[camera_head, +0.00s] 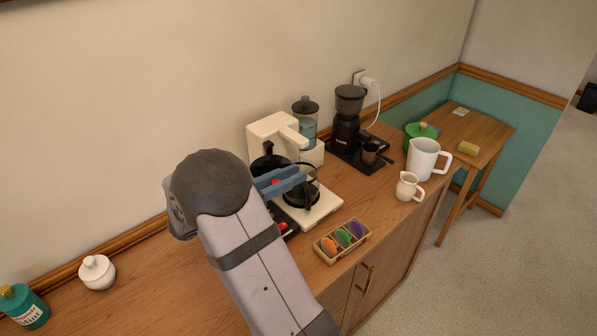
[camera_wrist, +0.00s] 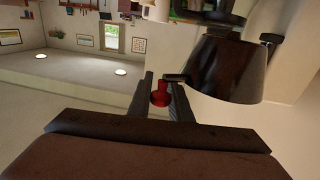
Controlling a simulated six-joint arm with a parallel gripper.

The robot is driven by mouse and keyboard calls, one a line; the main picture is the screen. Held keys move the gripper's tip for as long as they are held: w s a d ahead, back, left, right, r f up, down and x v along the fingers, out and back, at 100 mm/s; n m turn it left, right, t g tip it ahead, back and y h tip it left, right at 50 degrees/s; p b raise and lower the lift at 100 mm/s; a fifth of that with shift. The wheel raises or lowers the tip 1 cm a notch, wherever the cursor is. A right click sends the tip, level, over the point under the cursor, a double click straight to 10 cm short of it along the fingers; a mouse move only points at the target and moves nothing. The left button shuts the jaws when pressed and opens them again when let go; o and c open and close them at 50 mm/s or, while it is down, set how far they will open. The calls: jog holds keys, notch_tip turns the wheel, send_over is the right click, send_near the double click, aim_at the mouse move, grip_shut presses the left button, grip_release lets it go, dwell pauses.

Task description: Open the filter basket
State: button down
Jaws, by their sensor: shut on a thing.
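The cream coffee maker (camera_head: 262,131) stands against the wall in the head view, with its glass carafe (camera_head: 304,192) on the base. The black filter basket (camera_head: 268,164) shows at its left side, partly behind my gripper. In the wrist view the filter basket (camera_wrist: 225,70) is a dark tapered cup at the right, with a short dark handle ending in a red tip (camera_wrist: 160,93). My gripper (camera_wrist: 160,90) is shut on this handle, with the red tip between its fingers. My gripper (camera_head: 285,181) also shows in the head view, in front of the coffee maker. The basket's inside is hidden.
A black grinder (camera_head: 347,118), a white pitcher (camera_head: 424,158) and a small cream jug (camera_head: 408,187) stand to the right. A wooden tray (camera_head: 330,250) of coloured eggs-shaped items lies in front. The wooden top is clear near the white lidded pot (camera_head: 97,272).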

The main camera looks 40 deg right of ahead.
jog(key=shift+w+a+r+m+g, duration=0.2)
jog(key=shift+a+m+g, duration=0.15)
jog(key=shift+g, duration=0.15)
jog(key=c, duration=1.7)
grip_release()
jog(key=shift+o, duration=0.2)
jog(key=shift+f, duration=0.1)
jog(key=w+a+b, duration=0.1)
jog(key=a+b, duration=0.1)
jog(key=a, duration=0.5)
jog(key=shift+w, duration=0.1)
